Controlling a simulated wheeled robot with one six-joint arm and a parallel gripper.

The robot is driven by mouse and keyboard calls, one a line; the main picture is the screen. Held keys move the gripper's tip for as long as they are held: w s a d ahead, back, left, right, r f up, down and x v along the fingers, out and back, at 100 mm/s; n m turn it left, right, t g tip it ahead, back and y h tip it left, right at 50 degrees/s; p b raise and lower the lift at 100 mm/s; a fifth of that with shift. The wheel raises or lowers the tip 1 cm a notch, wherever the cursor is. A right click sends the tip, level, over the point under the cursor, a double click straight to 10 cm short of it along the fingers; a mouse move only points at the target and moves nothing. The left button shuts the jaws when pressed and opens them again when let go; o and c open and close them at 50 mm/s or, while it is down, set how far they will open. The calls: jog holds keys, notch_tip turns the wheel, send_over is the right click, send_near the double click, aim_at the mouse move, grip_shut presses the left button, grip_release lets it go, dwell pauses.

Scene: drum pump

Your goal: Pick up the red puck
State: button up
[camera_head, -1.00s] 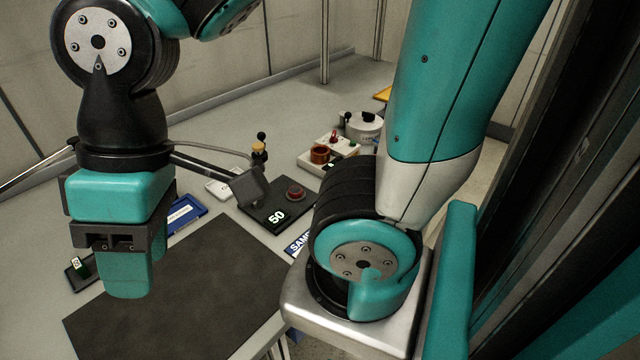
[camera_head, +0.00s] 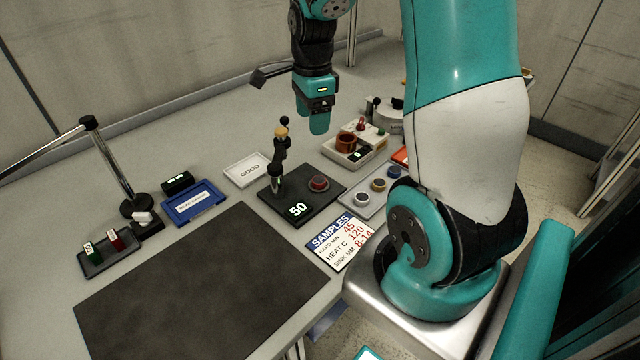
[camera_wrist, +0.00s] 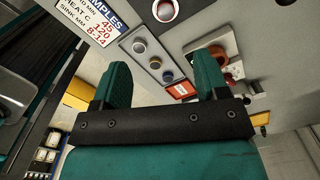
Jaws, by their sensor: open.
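The red puck (camera_head: 319,183) sits in a pale round seat on a black plate (camera_head: 268,203) marked 50, right of the plate's upright. It also shows in the wrist view (camera_wrist: 165,10), cut by the top edge. My gripper (camera_head: 319,130) hangs above the bench behind the puck and apart from it. In the wrist view its two teal fingers (camera_wrist: 163,62) are spread with nothing between them.
A grey tray (camera_head: 350,206) with several pucks lies right of the plate, beside the SAMPLES card (camera_head: 341,241). A pale box (camera_head: 338,158) with an orange-brown cup (camera_head: 346,142) stands behind. The dark mat (camera_head: 190,290) is bare.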

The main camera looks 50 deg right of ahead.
notch_tip(320, 180, down, 2)
jog(key=d+m, duration=0.2)
jog(key=p, duration=0.1)
send_over(319, 180)
notch_tip(319, 180, down, 10)
jog(key=shift+s, duration=0.1)
jog(key=shift+f+p, duration=0.95)
jog(key=shift+f, duration=2.1)
jog(key=c, duration=1.1)
jog(key=shift+r, duration=0.15)
